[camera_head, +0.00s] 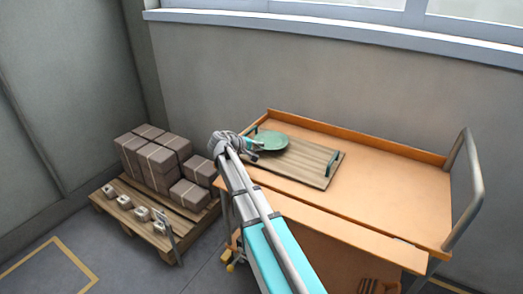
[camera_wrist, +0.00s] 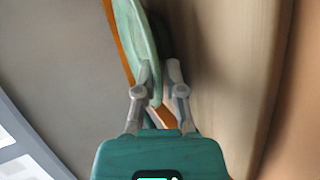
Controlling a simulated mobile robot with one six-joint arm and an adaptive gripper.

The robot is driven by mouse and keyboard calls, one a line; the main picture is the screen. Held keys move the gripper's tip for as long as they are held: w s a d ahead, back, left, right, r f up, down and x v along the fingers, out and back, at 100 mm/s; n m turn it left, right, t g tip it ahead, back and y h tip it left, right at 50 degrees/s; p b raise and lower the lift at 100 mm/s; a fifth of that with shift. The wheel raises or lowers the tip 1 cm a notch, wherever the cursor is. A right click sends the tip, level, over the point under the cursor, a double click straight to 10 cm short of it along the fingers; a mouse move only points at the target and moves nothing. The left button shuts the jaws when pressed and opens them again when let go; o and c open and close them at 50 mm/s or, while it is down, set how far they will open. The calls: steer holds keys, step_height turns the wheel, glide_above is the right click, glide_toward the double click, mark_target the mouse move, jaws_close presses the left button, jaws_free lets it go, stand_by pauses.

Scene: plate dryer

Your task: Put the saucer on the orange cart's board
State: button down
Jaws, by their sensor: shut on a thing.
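The green saucer (camera_head: 271,141) is over the left part of the wooden board (camera_head: 308,163) on the orange cart (camera_head: 385,190). My gripper (camera_head: 257,146) comes in from the left and is shut on the saucer's rim. In the wrist view, the saucer (camera_wrist: 133,32) shows nearly edge-on between my gripper's fingers (camera_wrist: 160,72), beside the board's brown surface (camera_wrist: 225,70). I cannot tell whether the saucer touches the board. My gripper and wrist hide part of the board's left end.
The board has green handles, one at its right end (camera_head: 333,163). The cart has a raised back edge (camera_head: 350,135) and a grey push handle (camera_head: 471,190) at right. Boxes (camera_head: 152,160) stand on a pallet (camera_head: 180,225) at left. The cart's right side is clear.

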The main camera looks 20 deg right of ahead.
steer(key=shift+f, duration=0.1)
stand_by(0.3)
steer(key=c, duration=1)
jaws_free()
steer(key=shift+r, duration=0.2)
steer(key=p+v, duration=0.5)
steer(key=v, duration=0.5)
steer(key=shift+s+a+r, duration=0.1)
steer(key=shift+a+r, duration=0.05)
steer(key=shift+a, duration=0.05)
steer(key=shift+s+a+r, duration=0.15)
steer(key=shift+a+r, duration=0.1)
steer(key=shift+a, duration=0.4)
